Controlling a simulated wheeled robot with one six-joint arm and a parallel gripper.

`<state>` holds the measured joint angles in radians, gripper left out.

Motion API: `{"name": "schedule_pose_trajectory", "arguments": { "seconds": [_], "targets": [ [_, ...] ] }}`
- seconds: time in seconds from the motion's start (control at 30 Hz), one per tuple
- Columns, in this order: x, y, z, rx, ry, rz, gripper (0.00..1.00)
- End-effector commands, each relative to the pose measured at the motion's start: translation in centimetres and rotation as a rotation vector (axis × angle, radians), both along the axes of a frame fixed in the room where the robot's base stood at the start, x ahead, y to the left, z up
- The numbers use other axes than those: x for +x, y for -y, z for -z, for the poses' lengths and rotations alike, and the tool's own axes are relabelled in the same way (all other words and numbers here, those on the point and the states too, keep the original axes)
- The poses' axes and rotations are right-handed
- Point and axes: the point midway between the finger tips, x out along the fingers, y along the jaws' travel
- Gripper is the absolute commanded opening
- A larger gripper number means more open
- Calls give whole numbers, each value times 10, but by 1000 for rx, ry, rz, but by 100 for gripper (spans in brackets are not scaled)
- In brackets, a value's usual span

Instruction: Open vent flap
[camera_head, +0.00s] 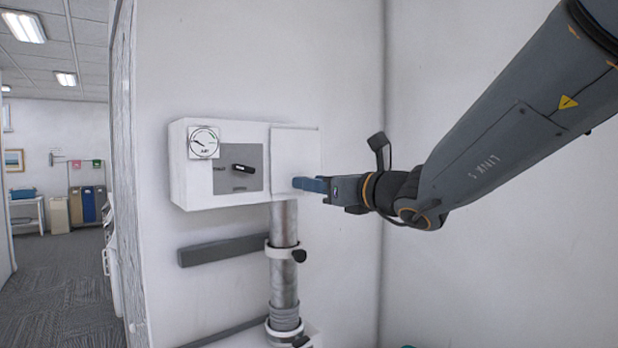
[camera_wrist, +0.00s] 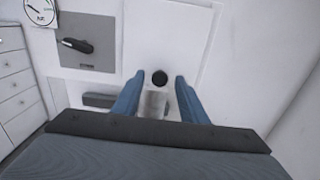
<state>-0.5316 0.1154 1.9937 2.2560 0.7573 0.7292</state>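A white wall box (camera_head: 185,165) has a flat white flap panel (camera_head: 296,150) on its right part, lying shut; this flap also fills the top middle of the wrist view (camera_wrist: 160,30). A round black knob (camera_wrist: 160,78) appears at the flap's lower part; in the head view it is hidden by my gripper. My gripper (camera_head: 306,184) reaches in from the right, its tips close to the flap's lower area. In the wrist view its blue fingers (camera_wrist: 159,76) are apart, one on each side of the knob, with a gap on both sides. Contact with the knob does not show.
Left of the flap are a round gauge (camera_head: 204,142) and a black lever (camera_head: 243,169) on a grey plate (camera_head: 228,183). A metal pipe (camera_head: 284,225) with a clamp (camera_head: 280,252) runs below the box. A wall corner stands at right.

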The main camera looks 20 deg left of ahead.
Motion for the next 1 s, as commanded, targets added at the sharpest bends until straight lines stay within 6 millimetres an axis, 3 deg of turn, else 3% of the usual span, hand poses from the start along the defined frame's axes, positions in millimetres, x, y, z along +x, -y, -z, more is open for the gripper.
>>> {"name": "schedule_pose_trajectory", "arguments": {
  "seconds": [0.2, 0.5, 0.73, 1.0],
  "targets": [
    [8, -16, 0, -1, 0, 0, 39],
    [9, -17, 0, -1, 2, 0, 39],
    [9, -17, 0, -2, 1, 0, 2],
    [9, -17, 0, -5, -1, 0, 0]
  ]
}}
